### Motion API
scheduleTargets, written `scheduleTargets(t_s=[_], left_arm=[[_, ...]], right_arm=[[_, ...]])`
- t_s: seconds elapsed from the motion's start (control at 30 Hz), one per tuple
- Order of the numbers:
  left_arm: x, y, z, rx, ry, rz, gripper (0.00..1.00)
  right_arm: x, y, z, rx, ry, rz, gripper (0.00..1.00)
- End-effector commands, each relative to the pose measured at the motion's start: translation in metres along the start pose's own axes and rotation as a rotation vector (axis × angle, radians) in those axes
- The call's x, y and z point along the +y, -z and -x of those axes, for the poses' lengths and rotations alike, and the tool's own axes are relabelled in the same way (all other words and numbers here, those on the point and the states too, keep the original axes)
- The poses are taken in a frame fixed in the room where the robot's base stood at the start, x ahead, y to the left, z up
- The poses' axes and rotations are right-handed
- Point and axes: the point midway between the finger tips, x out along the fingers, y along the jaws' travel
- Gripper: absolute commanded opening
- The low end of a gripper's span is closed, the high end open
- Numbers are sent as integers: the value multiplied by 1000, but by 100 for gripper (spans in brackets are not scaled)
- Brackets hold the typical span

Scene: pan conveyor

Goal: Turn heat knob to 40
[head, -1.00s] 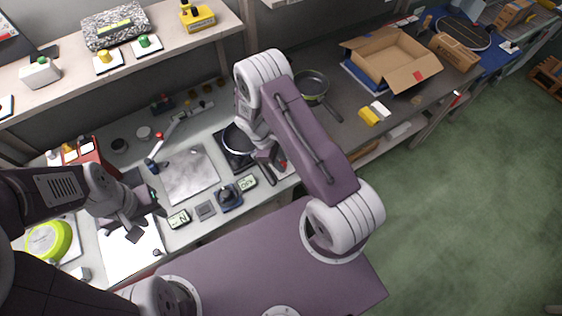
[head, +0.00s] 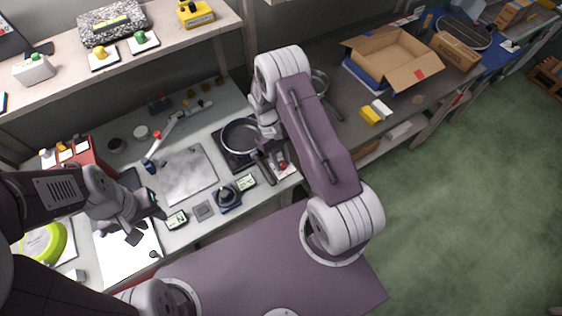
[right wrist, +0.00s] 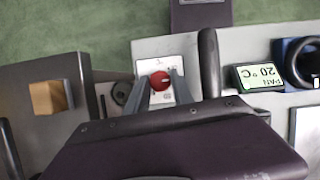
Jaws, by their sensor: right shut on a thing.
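The red heat knob (right wrist: 160,80) sits on a white panel (right wrist: 150,48) in the right wrist view. The fingers of my right gripper (right wrist: 161,88) are on either side of it, closed on it. The knob also shows in the head view (head: 283,166), beside my right gripper (head: 274,163). The pan display (right wrist: 258,77) reads 20 °C, upside down in the right wrist view. My left gripper (head: 146,225) is open and empty above the left part of the table. The knob's scale is too small to read.
A dark pan (head: 240,136) stands on the hob left of my right gripper, its handle close by. A white board (head: 128,256) lies under my left gripper.

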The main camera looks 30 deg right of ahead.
Motion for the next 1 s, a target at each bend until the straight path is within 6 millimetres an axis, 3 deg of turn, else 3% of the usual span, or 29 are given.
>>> scheduleTargets(t_s=[0.5, 1.0], left_arm=[[0, 0, -4, 0, 0, 0, 36], [0, 0, -5, 0, 0, 0, 36]], right_arm=[[3, 1, 3, 6, 116, -285, 0], [4, 1, 3, 8, 136, -333, 0]])
